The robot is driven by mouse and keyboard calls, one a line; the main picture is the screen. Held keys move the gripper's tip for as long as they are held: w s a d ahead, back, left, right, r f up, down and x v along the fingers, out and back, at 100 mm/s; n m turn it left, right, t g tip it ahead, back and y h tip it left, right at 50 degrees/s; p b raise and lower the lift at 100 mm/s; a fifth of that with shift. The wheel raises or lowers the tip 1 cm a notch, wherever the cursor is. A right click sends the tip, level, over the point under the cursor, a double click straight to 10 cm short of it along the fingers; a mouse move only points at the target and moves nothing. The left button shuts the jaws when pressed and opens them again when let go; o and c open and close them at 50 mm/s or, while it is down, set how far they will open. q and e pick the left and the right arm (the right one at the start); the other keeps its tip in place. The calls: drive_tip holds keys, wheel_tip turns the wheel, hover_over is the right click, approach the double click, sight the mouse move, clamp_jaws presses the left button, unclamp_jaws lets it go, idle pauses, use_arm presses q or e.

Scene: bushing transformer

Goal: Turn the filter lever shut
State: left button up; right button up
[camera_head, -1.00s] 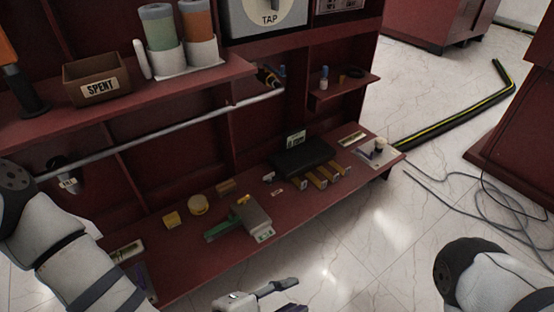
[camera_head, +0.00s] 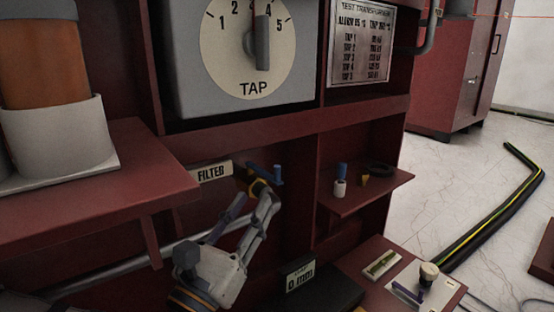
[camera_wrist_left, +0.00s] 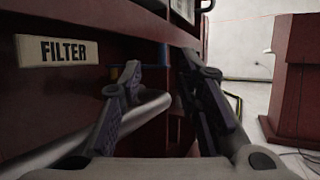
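The filter lever (camera_head: 278,174) is a small blue handle by a yellow-and-black valve body (camera_head: 262,187), right of the FILTER label (camera_head: 211,172). The label also shows in the left wrist view (camera_wrist_left: 57,50). My left gripper (camera_head: 255,202) is just below the valve, its fingers pointing up at it and partly covering it. In the left wrist view the two fingers (camera_wrist_left: 165,82) stand apart, with the grey pipe (camera_wrist_left: 150,108) behind them. Small blue patches show near the left finger; I cannot tell whether the fingers touch the lever. My right gripper is out of view.
The TAP dial (camera_head: 249,50) is above the valve. A small side shelf (camera_head: 375,195) with small parts is to the right. A left shelf (camera_head: 100,200) holds an orange cylinder (camera_head: 42,65). A dark tray with a "0 mm" tag (camera_head: 300,275) lies below.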

sight(275, 169)
use_arm(q)
drive_tip(key=b+x, duration=0.2)
drive_tip(key=x, duration=0.8)
drive_tip(key=shift+d+r, duration=0.15)
drive_tip(key=shift+d, duration=0.1)
clamp_jaws()
